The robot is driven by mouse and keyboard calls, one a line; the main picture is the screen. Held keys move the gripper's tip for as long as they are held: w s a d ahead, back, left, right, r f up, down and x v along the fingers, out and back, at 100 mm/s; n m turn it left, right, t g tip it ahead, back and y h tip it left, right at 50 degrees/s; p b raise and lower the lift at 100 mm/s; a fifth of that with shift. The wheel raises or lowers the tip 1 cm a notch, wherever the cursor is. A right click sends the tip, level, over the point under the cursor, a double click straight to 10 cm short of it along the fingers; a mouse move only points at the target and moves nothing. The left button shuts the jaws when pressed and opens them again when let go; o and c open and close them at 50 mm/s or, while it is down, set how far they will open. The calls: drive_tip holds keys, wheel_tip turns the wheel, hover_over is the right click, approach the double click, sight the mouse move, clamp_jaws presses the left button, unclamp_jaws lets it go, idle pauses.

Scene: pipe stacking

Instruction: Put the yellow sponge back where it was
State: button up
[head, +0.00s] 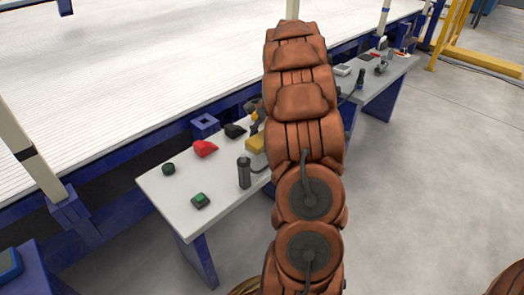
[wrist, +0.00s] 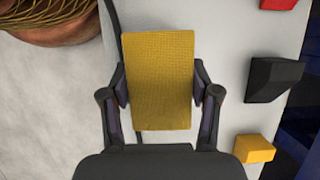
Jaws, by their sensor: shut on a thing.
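The yellow sponge (wrist: 159,80) is a flat rectangular block in the middle of the wrist view. My gripper (wrist: 159,85) is shut on it, with one finger against each long side. The white tabletop (wrist: 225,60) lies below the sponge; I cannot tell whether the sponge touches it. In the head view the sponge (head: 255,143) shows only in part at the left edge of my arm, over the table (head: 215,185). My gripper is mostly hidden there behind the arm.
A black block (wrist: 270,78), a yellow piece (wrist: 254,149) and a red thing (wrist: 278,4) lie right of the sponge in the wrist view. The head view shows a red object (head: 204,149), a dark cylinder (head: 244,173) and a green-topped box (head: 200,201). The table's front left is fairly clear.

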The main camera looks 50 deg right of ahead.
wheel_tip(320, 180, down, 4)
drive_tip(key=shift+r+b, duration=0.25)
drive_tip(key=shift+b, duration=0.4)
drive_tip(key=shift+r, duration=0.1)
drive_tip(key=o, duration=1.1)
drive_tip(key=shift+d, duration=0.1)
drive_tip(key=p+v, duration=0.5)
drive_tip(key=v, duration=0.7)
drive_tip(key=shift+s, duration=0.1)
